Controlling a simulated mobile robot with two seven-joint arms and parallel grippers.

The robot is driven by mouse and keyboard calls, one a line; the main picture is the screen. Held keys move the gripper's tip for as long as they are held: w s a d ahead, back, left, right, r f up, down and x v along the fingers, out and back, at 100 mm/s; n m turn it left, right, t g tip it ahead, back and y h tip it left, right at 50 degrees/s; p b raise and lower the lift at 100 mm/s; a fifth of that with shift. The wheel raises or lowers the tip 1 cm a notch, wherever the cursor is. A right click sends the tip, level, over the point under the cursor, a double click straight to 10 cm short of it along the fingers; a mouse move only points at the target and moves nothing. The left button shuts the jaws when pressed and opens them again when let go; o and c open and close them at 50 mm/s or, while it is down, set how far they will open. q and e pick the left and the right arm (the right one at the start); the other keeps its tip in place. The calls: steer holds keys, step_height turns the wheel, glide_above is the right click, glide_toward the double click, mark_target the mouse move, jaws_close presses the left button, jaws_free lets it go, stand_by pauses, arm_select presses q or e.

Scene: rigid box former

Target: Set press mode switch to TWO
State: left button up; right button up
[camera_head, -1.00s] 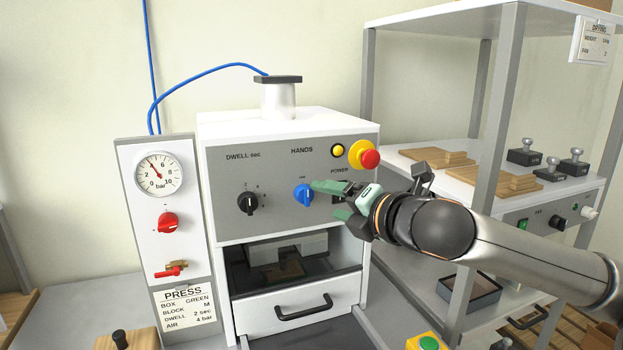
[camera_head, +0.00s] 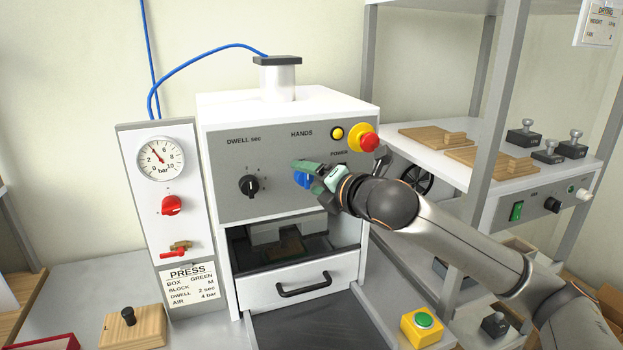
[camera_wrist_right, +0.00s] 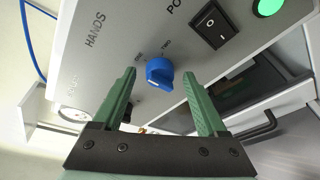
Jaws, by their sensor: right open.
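The press mode switch is a blue rotary knob (camera_head: 301,180) under the HANDS label on the grey press panel (camera_head: 225,205). It also shows in the right wrist view (camera_wrist_right: 160,73), with the marks ONE and TWO beside it. I cannot clearly tell which mark it points at. My right gripper (camera_head: 306,173) is in front of the knob and partly hides it in the head view. In the right wrist view its green fingers (camera_wrist_right: 159,80) are open, one on each side of the knob, with no visible grip on it. My left gripper is not in view.
A black dwell knob (camera_head: 249,186) is to the left. The yellow button (camera_head: 338,133) and red emergency stop (camera_head: 369,142) are close above my right gripper. The black power rocker (camera_wrist_right: 214,23) is near the knob. A shelf rack (camera_head: 483,150) stands to the right.

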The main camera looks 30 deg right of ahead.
jaws_close()
stand_by(0.4)
steer(key=shift+d+f+m+t+y+b, duration=0.1)
steer(key=shift+m+t+y+b, duration=0.1)
steer(key=shift+m, duration=0.35)
steer(key=shift+f+m+t+y+b, duration=0.1)
steer(key=shift+m+y+b, duration=0.1)
steer(key=shift+m, duration=0.35)
steer(key=m+t+b, duration=0.1)
steer(key=m, duration=0.2)
steer(key=shift+f+y+b, duration=0.2)
steer(key=shift+y+b, duration=0.1)
steer(key=shift+y, duration=0.1)
steer(key=m+b, duration=0.1)
steer(key=m, duration=0.1)
steer(key=shift+m+t, duration=0.3)
steer(key=shift+t, duration=0.1)
steer(key=shift+m+t+b, duration=0.4)
steer(key=shift+m+b, duration=0.1)
steer(key=shift+m, duration=0.9)
